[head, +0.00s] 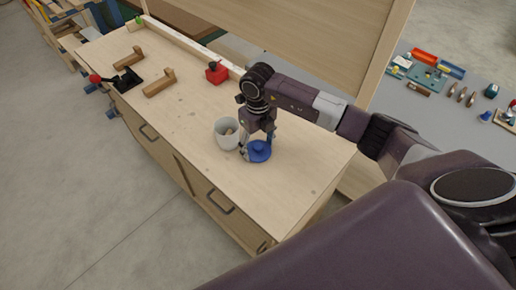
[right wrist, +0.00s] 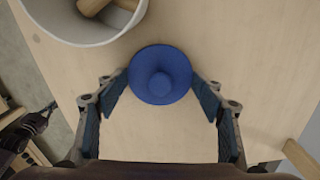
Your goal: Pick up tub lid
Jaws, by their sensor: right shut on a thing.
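The tub lid (head: 260,153) is a round blue disc with a knob, low over the workbench beside the tub. It also shows in the right wrist view (right wrist: 160,75), between my fingertips. My right gripper (head: 257,143) reaches down from above and is shut on the lid's rim from both sides. I cannot tell whether the lid touches the bench. The pale grey tub (head: 222,140) stands upright and open just left of the lid, with wooden pieces inside. My left gripper is not in view.
The wooden workbench (head: 190,130) also holds a red block-like item (head: 216,74), two wooden brackets (head: 160,84) and a black clamp with a red knob (head: 122,80). A raised board stands along the back. The bench right of the lid is clear.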

